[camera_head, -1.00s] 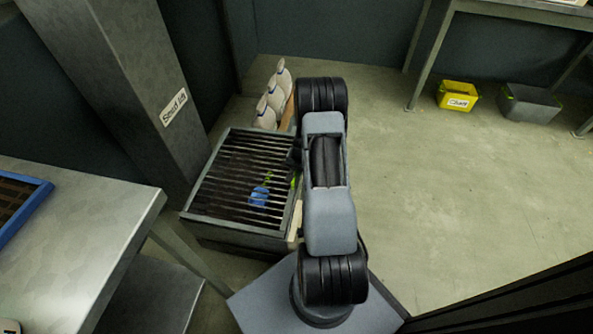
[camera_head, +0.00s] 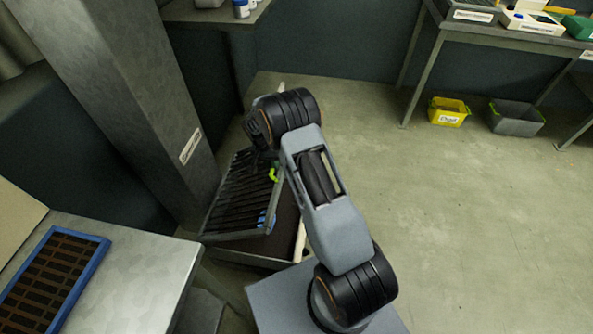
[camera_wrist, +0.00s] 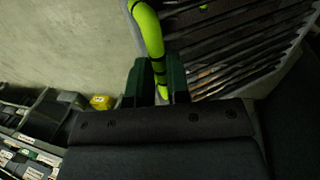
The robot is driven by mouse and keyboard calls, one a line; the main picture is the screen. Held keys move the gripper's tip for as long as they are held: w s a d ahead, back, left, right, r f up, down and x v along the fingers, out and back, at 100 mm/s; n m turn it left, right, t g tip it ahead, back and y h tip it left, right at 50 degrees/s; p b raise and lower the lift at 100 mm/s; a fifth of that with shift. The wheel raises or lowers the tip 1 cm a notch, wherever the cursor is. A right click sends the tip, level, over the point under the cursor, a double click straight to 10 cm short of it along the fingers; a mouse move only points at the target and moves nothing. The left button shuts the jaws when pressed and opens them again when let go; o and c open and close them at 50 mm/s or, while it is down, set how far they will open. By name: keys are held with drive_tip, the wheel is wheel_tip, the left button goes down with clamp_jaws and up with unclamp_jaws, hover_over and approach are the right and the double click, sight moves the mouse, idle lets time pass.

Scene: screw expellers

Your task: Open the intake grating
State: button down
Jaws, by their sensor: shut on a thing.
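The intake grating (camera_head: 238,195), a dark frame of parallel bars, is raised and tilted above its box. Its right side is lifted and its left side is low, by the grey column. The open intake box (camera_head: 285,232) shows a dark inside below the grating. A lime-green handle (camera_head: 274,175) sits on the raised edge, and it crosses the wrist view (camera_wrist: 148,35) with the bars behind it. My gripper (camera_wrist: 160,84) is shut on this handle, its dark green fingers on either side. In the head view my arm hides the fingers.
The grey column (camera_head: 150,110) with a label stands close left of the grating. A metal table (camera_head: 150,265) with a blue-framed tray (camera_head: 95,240) is at the lower left. A yellow bin (camera_head: 448,112) and a grey bin (camera_head: 515,118) stand at the back right. The floor at right is clear.

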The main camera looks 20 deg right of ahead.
drive_tip(key=w+a+r+p, duration=0.1)
drive_tip(key=w+a+r, duration=0.3)
drive_tip(key=a, duration=0.3)
drive_tip(key=w+a+r+p, duration=0.1)
drive_tip(key=w+a+r, duration=0.4)
drive_tip(key=a, duration=0.2)
drive_tip(key=shift+r, duration=0.15)
drive_tip(key=c, duration=1.3)
unclamp_jaws()
drive_tip(key=shift+w+a, duration=0.1)
drive_tip(key=shift+a, duration=0.05)
drive_tip(key=shift+o, duration=1)
drive_tip(key=shift+d+r+p, duration=0.1)
drive_tip(key=shift+d+p, duration=0.1)
drive_tip(key=shift+p, duration=0.1)
drive_tip(key=shift+w, duration=0.1)
drive_tip(key=p+v, duration=0.5)
drive_tip(key=v, duration=0.8)
drive_tip(key=shift+r, duration=0.4)
